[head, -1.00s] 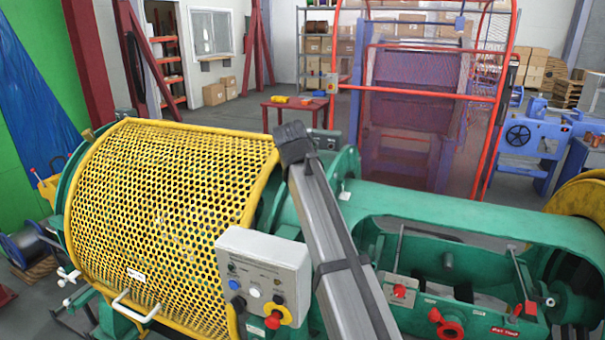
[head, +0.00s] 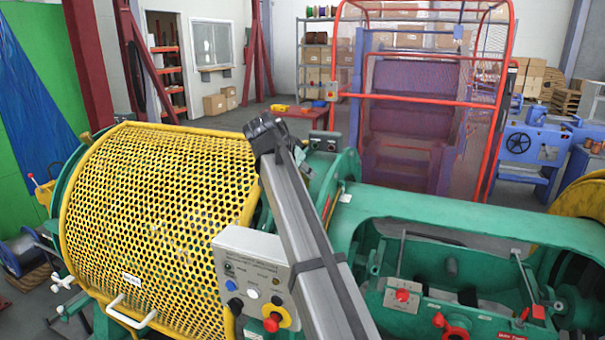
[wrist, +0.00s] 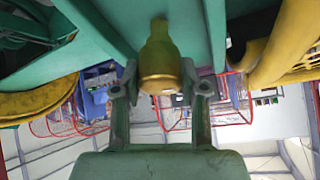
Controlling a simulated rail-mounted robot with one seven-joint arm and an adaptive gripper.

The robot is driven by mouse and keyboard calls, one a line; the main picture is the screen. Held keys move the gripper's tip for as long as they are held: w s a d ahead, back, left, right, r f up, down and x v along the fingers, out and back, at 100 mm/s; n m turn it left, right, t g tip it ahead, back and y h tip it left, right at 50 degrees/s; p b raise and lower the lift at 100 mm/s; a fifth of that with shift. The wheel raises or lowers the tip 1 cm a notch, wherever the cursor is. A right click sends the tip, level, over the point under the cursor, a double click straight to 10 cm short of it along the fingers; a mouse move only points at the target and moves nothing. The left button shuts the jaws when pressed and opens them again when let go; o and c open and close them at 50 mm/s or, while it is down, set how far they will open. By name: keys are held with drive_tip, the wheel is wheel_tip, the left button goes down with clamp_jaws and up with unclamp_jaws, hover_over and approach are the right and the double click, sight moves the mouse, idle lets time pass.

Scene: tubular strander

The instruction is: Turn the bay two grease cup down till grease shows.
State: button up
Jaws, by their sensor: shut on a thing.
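In the wrist view a brass grease cup (wrist: 160,62) projects from a green machine member, with its narrow neck towards the top of the picture. My gripper (wrist: 161,80) has one finger on each side of the cup's wide end and is shut on it. No grease shows on the visible side of the cup; its far side is hidden. No bay number is readable near it. In the head view my gripper and the cup are not seen; my grey arm crosses the middle of the green strander (head: 470,215).
A yellow perforated guard (head: 150,210) and a grey control box (head: 245,265) with a red stop knob stand beside my arm. A red-framed mesh cage (head: 415,110) stands behind. In the wrist view green members and a yellow part (wrist: 285,50) lie close around my gripper.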

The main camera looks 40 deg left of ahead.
drive_tip(key=shift+f+m, duration=0.1)
drive_tip(key=shift+m, duration=0.2)
drive_tip(key=o, duration=1.1)
drive_tip(key=shift+o, duration=0.2)
drive_tip(key=shift+s, duration=0.1)
drive_tip(key=v, duration=1.2)
